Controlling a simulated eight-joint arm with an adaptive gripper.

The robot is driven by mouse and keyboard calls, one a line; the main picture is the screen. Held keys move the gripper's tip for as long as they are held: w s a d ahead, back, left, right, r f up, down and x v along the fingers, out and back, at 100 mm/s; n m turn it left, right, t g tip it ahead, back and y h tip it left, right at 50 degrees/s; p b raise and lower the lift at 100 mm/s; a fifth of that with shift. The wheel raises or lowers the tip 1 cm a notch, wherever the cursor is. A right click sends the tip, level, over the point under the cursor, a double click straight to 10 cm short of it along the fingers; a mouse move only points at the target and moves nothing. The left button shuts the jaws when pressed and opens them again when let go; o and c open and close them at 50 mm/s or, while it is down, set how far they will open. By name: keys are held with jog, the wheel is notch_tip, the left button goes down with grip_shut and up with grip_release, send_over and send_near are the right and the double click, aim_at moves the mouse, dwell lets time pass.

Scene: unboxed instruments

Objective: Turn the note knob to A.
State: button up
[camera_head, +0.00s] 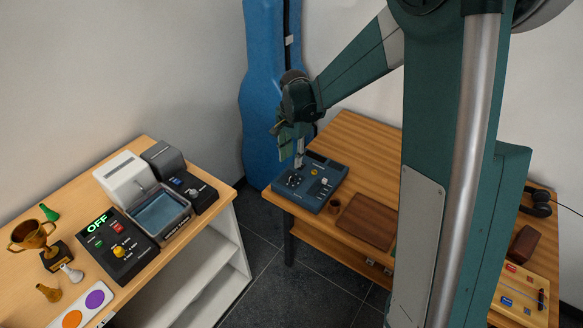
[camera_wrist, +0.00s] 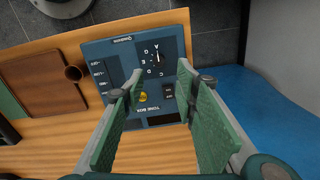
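The blue tone box (camera_head: 322,193) sits on the right wooden table, and it also fills the upper middle of the wrist view (camera_wrist: 95,50). Its black note knob (camera_wrist: 157,58) has a ring of white letters around it. A thin white mark on the knob seems to point up toward the A, though it is small. My gripper (camera_wrist: 168,85) is open and empty, pointing down over the box. Its green-padded fingers are spread apart, with the knob showing beyond the gap between the tips. In the head view my gripper (camera_head: 299,162) is just above the box; contact cannot be told.
A small brown cup (camera_head: 334,206) and a brown board (camera_head: 368,221) are beside the box. A blue instrument case (camera_head: 262,90) stands behind. The left table (camera_head: 150,270) holds other devices.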

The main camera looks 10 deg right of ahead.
aim_at(291, 176)
jog(key=shift+s+f+p, duration=0.15)
jog(key=shift+f+p, duration=0.5)
jog(key=shift+p, duration=0.35)
jog(key=shift+f, duration=0.1)
jog(key=shift+f, duration=0.1)
jog(key=shift+a+f+b, duration=0.1)
jog(key=shift+f+b, duration=0.25)
jog(key=shift+f, duration=3.4)
jog(key=c, duration=0.9)
